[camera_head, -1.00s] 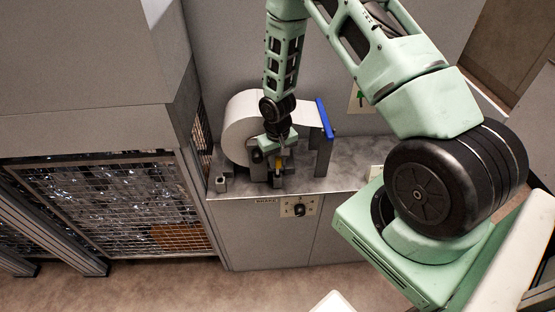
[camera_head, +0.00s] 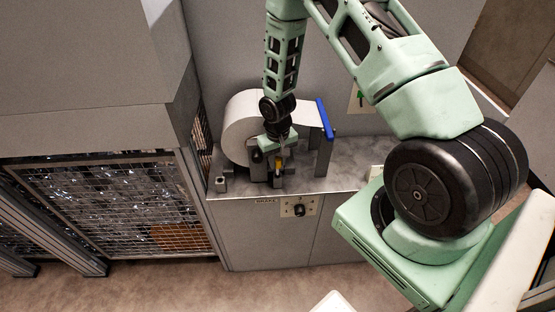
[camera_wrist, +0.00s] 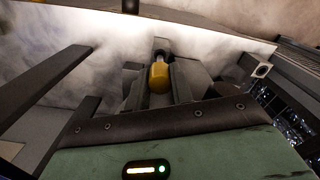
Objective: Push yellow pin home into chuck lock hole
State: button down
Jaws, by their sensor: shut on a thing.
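The yellow pin (camera_wrist: 159,77) shows in the middle of the wrist view, with a bright metal part at its far end beside a dark fitting. In the head view it is a small yellow spot (camera_head: 279,164) below my wrist. My gripper (camera_wrist: 159,88) is shut on the pin, with a finger on each side of it. The gripper is low over the grey chuck stand (camera_head: 258,172) in front of the white paper roll (camera_head: 238,126). The lock hole itself is hidden, and I cannot tell how deep the pin sits.
The stand is on a marbled grey counter top (camera_head: 225,187). A blue bar (camera_head: 325,118) stands at the right of the roll. A black knob (camera_head: 299,210) is on the cabinet front. A mesh-fronted bay (camera_head: 110,205) lies to the left. The counter's right part is fairly clear.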

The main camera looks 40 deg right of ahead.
aim_at(277, 159)
jog(key=shift+f+b, duration=0.7)
jog(key=shift+f, duration=0.25)
jog(key=c, duration=1.1)
grip_release()
jog(key=shift+r, duration=0.1)
jog(key=shift+c, duration=0.2)
notch_tip(277, 159, up, 17)
jog(key=b, duration=0.2)
jog(key=shift+r+b, duration=0.2)
jog(key=shift+b, duration=0.1)
jog(key=shift+a, duration=0.1)
jog(key=s+a+r+n, duration=0.3)
jog(key=s+a+r, duration=0.15)
jog(key=a, duration=0.45)
jog(key=s+a+r+n, duration=0.25)
jog(key=s+a, duration=0.25)
jog(key=a, duration=0.4)
jog(key=s+a+r+n, duration=0.1)
jog(key=s+a+n, duration=0.1)
jog(key=s, duration=0.5)
jog(key=s+a+r+n, duration=0.2)
jog(key=s+a, duration=0.2)
jog(key=s, duration=0.3)
jog(key=shift+s+a+r+n+y, duration=0.15)
jog(key=shift+s+r+n+y, duration=0.1)
jog(key=shift+s+n+y, duration=0.1)
